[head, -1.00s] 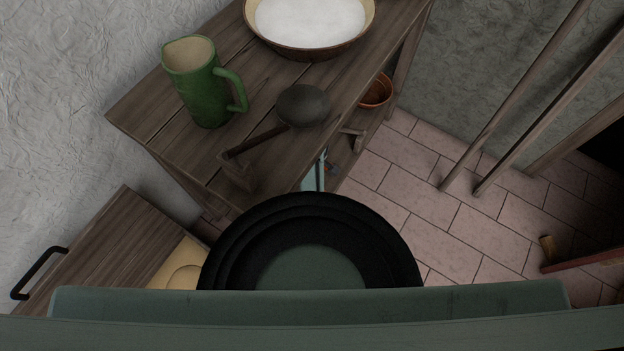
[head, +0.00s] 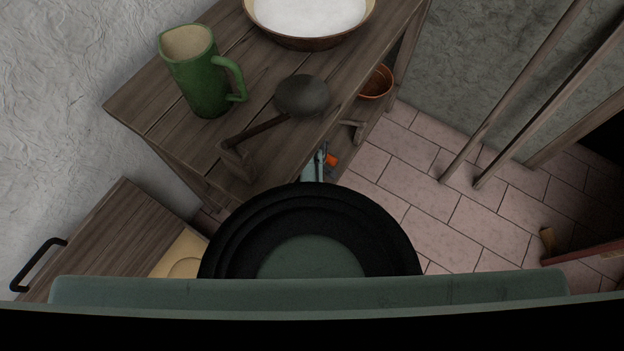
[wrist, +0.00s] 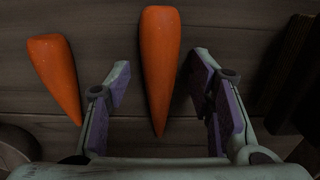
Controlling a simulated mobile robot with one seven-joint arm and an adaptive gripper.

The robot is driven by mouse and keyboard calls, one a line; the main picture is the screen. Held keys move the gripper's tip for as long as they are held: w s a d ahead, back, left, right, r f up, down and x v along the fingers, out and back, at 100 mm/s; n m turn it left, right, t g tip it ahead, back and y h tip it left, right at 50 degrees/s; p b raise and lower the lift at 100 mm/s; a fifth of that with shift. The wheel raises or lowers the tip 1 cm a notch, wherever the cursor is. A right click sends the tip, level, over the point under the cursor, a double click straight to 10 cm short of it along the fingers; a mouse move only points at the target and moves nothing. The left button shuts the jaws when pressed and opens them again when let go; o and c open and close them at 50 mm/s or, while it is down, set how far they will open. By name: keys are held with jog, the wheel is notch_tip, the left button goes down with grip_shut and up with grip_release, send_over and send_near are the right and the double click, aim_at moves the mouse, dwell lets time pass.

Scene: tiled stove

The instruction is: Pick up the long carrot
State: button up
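The long carrot (wrist: 160,60) lies on dark wooden boards in the wrist view, its thick end away from me and its tip toward my palm. My gripper (wrist: 161,88) is open, with one purple-padded finger on each side of the carrot's narrower part. I see gaps on both sides, and I cannot tell how far above the boards the fingers are. A second, shorter carrot (wrist: 55,72) lies to the left, outside the left finger. In the head view my gripper (head: 315,166) is by the table's lower shelf, partly hidden, with an orange bit of carrot (head: 331,160) beside it.
The wooden table (head: 165,105) above holds a green jug (head: 200,80), a dark ladle (head: 302,95) and a bowl of white stuff (head: 310,15). A terracotta pot (head: 376,84) stands on the lower shelf. Tiled floor (head: 440,205) is open on the right.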

grip_shut()
dwell(0.4)
